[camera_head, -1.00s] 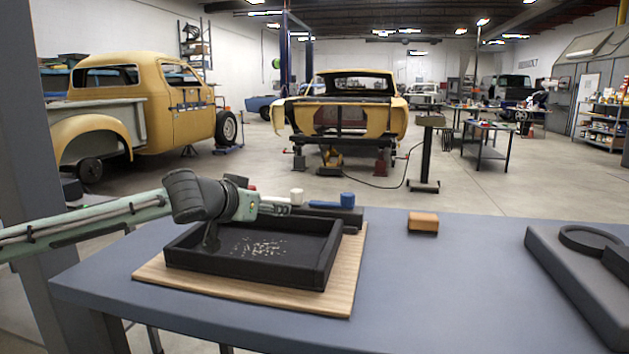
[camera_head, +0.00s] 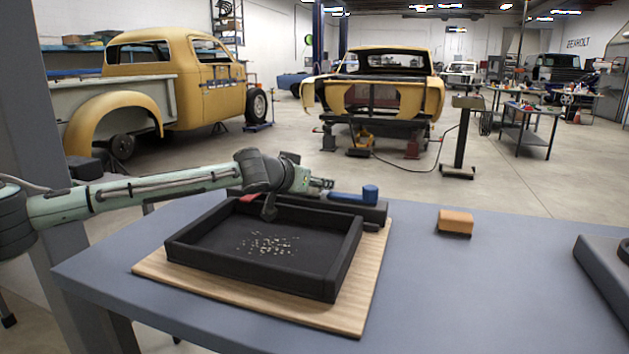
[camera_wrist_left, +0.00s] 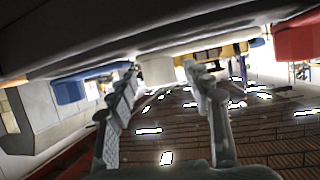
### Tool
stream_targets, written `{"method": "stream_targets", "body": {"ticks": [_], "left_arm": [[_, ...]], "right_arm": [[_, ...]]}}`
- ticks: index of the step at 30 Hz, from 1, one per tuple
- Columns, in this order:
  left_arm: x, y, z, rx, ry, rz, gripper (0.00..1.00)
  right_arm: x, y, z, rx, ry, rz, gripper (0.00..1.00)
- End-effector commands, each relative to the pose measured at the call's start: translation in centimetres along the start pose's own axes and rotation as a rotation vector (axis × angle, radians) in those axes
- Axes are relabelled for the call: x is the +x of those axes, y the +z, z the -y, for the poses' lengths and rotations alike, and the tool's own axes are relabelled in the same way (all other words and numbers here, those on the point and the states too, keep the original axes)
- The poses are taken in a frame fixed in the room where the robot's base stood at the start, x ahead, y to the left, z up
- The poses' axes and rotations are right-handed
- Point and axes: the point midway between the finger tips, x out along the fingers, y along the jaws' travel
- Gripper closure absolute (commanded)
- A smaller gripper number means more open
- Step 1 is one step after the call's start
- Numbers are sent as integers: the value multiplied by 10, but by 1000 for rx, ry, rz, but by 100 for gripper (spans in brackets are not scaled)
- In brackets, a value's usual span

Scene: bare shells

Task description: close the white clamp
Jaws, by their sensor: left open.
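My left gripper (camera_head: 322,183) is open behind the black tray, at the dark bar along its far side. In the head view it covers the white clamp. In the left wrist view a pale white block (camera_wrist_left: 157,70), seemingly the white clamp, shows between the two open fingertips (camera_wrist_left: 162,80); I cannot tell whether they touch it. The blue clamp (camera_head: 369,193) lies on the bar just right of the gripper, with a raised blue knob. It also shows in the left wrist view (camera_wrist_left: 70,91). The white clamp's lever position is hidden. My right gripper is not in view.
The black tray (camera_head: 345,262) with small pale bits sits on a wooden board (camera_head: 357,318) in front of the bar. A red part (camera_wrist_left: 298,40) lies on the other side. An orange-brown block (camera_head: 455,220) stands right on the grey table (camera_head: 470,290), with clear room around it.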

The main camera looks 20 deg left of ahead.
Motion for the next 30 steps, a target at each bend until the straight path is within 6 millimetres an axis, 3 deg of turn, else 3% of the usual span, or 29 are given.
{"method": "stream_targets", "body": {"ticks": [8, 21, 30], "left_arm": [[3, 0, 0, 1, 0, 0, 50], [3, 0, 0, 1, 0, 0, 100], [3, 0, -1, 0, 0, 0, 100]], "right_arm": [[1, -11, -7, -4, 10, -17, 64], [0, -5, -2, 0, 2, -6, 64], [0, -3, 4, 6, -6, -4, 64]]}}
